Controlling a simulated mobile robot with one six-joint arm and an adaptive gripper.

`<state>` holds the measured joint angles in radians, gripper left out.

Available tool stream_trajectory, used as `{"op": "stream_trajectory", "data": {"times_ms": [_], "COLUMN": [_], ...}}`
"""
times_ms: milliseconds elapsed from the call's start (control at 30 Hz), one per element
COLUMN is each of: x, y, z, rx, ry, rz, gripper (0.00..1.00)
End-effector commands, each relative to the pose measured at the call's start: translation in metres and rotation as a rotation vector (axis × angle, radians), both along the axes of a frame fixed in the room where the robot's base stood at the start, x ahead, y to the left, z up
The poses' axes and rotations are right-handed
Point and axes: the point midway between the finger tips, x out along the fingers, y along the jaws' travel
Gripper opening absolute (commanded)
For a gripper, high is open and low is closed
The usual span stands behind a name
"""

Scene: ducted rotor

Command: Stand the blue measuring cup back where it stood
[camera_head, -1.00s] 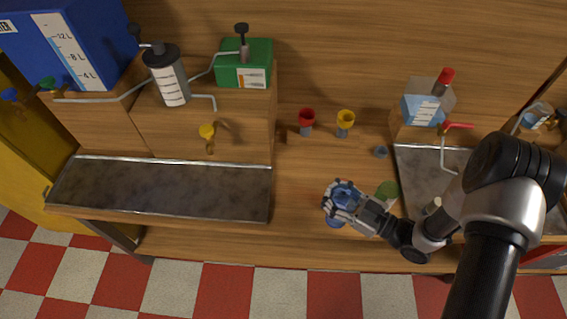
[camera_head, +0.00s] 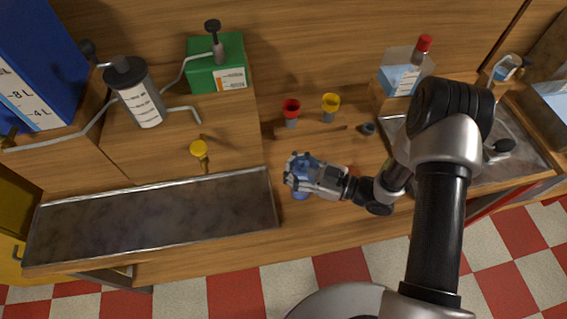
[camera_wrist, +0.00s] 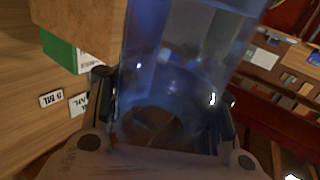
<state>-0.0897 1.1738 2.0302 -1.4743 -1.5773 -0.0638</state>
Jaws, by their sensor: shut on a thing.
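The blue measuring cup (camera_head: 300,193) is translucent and sits between the fingers of my gripper (camera_head: 298,176), which is shut on it. In the head view my gripper is above the wooden counter, just right of the grey stone slab. Fingers and wrist hide part of the cup. In the wrist view the cup (camera_wrist: 180,70) fills the middle, a finger on each side. I cannot tell whether its base touches the counter.
A red cup (camera_head: 291,111) and a yellow cup (camera_head: 330,106) stand behind my gripper. The grey slab (camera_head: 150,220) lies to the left. A green box (camera_head: 215,62) and a grey cylinder (camera_head: 137,95) stand at the back left. A red-capped bottle (camera_head: 403,72) stands at the back right.

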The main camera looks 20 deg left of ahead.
Motion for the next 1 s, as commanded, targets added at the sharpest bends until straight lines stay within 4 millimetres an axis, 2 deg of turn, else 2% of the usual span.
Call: {"op": "stream_trajectory", "data": {"times_ms": [500, 1000], "x": [0.0, 0.0], "y": [0.0, 0.0], "z": [-0.056, -0.06], "rx": [0.0, 0.001], "ry": [0.001, 0.0], "rz": [0.0, 0.0], "gripper": [0.02, 0.02]}}
